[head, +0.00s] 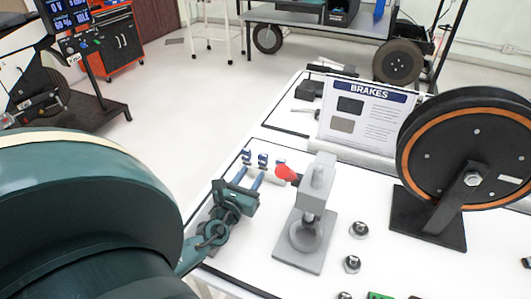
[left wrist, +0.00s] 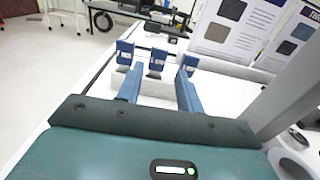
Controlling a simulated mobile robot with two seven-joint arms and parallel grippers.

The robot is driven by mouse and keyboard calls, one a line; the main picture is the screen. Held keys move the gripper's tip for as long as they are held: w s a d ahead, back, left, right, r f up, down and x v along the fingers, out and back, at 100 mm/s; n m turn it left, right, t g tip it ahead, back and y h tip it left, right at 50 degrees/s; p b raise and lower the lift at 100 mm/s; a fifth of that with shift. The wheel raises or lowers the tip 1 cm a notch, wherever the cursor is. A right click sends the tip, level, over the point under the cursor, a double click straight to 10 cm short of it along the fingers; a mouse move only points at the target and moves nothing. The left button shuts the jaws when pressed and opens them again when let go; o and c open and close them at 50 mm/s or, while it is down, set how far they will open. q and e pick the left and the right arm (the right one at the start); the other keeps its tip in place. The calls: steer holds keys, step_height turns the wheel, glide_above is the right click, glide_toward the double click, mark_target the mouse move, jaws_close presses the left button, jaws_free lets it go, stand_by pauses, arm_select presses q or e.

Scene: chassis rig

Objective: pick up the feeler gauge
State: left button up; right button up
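My left gripper (head: 251,172) points at the row. Its two blue fingers (left wrist: 160,77) are spread apart with nothing held between them. My right gripper is not in view.
A grey stand with a red knob (head: 313,205) is close right of my left gripper. Farther right are a black wheel with an orange ring (head: 472,148) and several small round metal pieces. A BRAKES board (head: 362,112) stands behind. The bench's left edge is near the gripper.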

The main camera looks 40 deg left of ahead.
mark_target(262, 157)
arm_select(q)
steer(key=x, duration=0.5)
steer(key=shift+r+x, duration=0.15)
steer(key=shift+x, duration=1.25)
steer(key=shift+r+x, duration=0.15)
steer(key=shift+x, duration=1.25)
steer(key=shift+c, duration=0.2)
steer(key=c, duration=0.7)
steer(key=shift+r, duration=0.2)
